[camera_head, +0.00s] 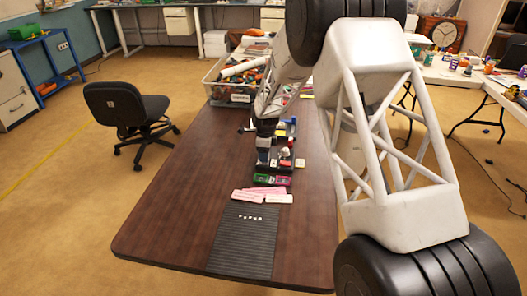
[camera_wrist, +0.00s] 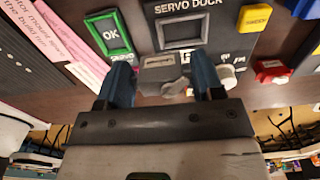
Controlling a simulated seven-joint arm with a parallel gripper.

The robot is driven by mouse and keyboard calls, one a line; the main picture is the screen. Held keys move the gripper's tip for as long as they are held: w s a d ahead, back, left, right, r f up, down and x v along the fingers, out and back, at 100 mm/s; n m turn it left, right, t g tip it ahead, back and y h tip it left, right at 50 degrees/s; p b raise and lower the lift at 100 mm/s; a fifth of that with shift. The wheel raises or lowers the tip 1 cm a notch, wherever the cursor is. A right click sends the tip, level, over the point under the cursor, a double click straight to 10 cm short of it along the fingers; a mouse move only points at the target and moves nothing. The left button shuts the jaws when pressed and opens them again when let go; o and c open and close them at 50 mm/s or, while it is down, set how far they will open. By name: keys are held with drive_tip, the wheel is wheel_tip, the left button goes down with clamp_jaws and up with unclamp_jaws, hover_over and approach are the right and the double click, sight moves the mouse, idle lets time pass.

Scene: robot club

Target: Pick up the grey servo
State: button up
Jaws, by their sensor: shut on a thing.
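In the wrist view, my gripper (camera_wrist: 165,84) has its two blue-grey fingers on either side of the grey servo (camera_wrist: 160,70), shut on it. The servo's lower part is partly covered by the fingers. Just beyond it is a black dock (camera_wrist: 225,30) labelled SERVO DOCK, with a rectangular recess. I cannot tell how far the servo is above the table. In the head view, my gripper (camera_head: 264,150) is low over the far middle of the brown table, and the servo cannot be made out.
A yellow block (camera_wrist: 255,18), a red part (camera_wrist: 271,70) and a white knob (camera_wrist: 228,76) lie to the right. Pink strips (camera_head: 262,196) and a black ribbed mat (camera_head: 245,240) lie nearer. A bin (camera_head: 222,92) stands behind.

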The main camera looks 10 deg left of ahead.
drive_tip(key=s+d+r, duration=0.1)
drive_tip(key=s+d, duration=0.3)
drive_tip(key=s, duration=0.8)
drive_tip(key=shift+s+d, duration=0.15)
drive_tip(key=shift+d, duration=0.15)
drive_tip(key=shift+r, duration=0.1)
drive_tip(key=shift+n, duration=0.3)
drive_tip(key=w+a+n, duration=0.1)
drive_tip(key=n, duration=0.3)
drive_tip(key=w+a+n, duration=0.1)
drive_tip(key=n, duration=0.3)
drive_tip(key=w+a+n, duration=0.1)
drive_tip(key=n, duration=0.3)
drive_tip(key=shift+w+a+r, duration=0.1)
drive_tip(key=shift+w+a, duration=0.15)
drive_tip(key=shift+a, duration=0.1)
drive_tip(key=n, duration=0.1)
drive_tip(key=a+n, duration=0.1)
drive_tip(key=n, duration=0.1)
drive_tip(key=w+n, duration=0.1)
drive_tip(key=n, duration=0.1)
drive_tip(key=shift+w+a+r, duration=0.1)
drive_tip(key=shift+a, duration=0.15)
